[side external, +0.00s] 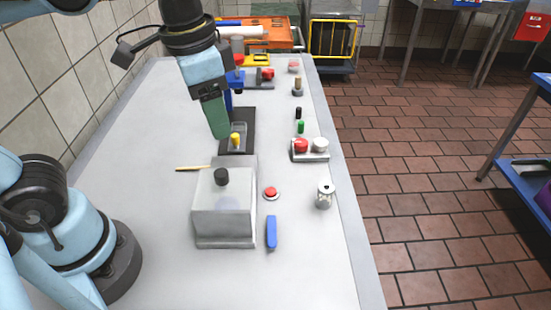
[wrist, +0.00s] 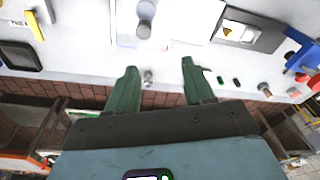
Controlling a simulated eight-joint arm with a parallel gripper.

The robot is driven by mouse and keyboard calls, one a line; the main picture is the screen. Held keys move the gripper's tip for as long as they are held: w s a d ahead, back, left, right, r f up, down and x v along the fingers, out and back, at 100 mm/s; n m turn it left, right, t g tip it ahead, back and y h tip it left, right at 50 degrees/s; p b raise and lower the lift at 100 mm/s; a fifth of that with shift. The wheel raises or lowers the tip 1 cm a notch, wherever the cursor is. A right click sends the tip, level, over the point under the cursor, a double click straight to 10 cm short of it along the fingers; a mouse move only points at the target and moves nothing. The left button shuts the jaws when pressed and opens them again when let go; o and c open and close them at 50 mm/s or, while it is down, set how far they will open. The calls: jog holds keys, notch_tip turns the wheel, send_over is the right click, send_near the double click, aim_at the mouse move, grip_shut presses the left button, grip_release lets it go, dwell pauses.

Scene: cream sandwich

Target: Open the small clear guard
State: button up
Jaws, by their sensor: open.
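The small clear guard (side external: 240,128) is a little see-through box on a dark base plate (side external: 236,148), around a yellow knob (side external: 235,140). It also shows at the upper right of the wrist view (wrist: 243,24), where glare blurs its shape. I cannot tell whether its lid is lifted. My gripper (side external: 218,134) has green fingers and points down, just left of the guard in the side view.
A larger clear box (side external: 225,226) with a black knob (side external: 221,177) stands in front. A red button (side external: 271,193), a blue handle (side external: 271,232) and a metal canister (side external: 325,195) are to its right. A plate with red and white knobs (side external: 310,150) sits near the table's right edge.

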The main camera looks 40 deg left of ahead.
aim_at(221, 172)
jog(key=shift+m+g, duration=0.6)
jog(key=shift+g, duration=0.2)
jog(key=f, duration=0.3)
jog(key=s+d+f, duration=0.1)
jog(key=f, duration=0.5)
jog(key=shift+s+d+f, duration=0.2)
jog(key=shift+s+f, duration=0.1)
jog(key=shift+f, duration=0.05)
grip_shut()
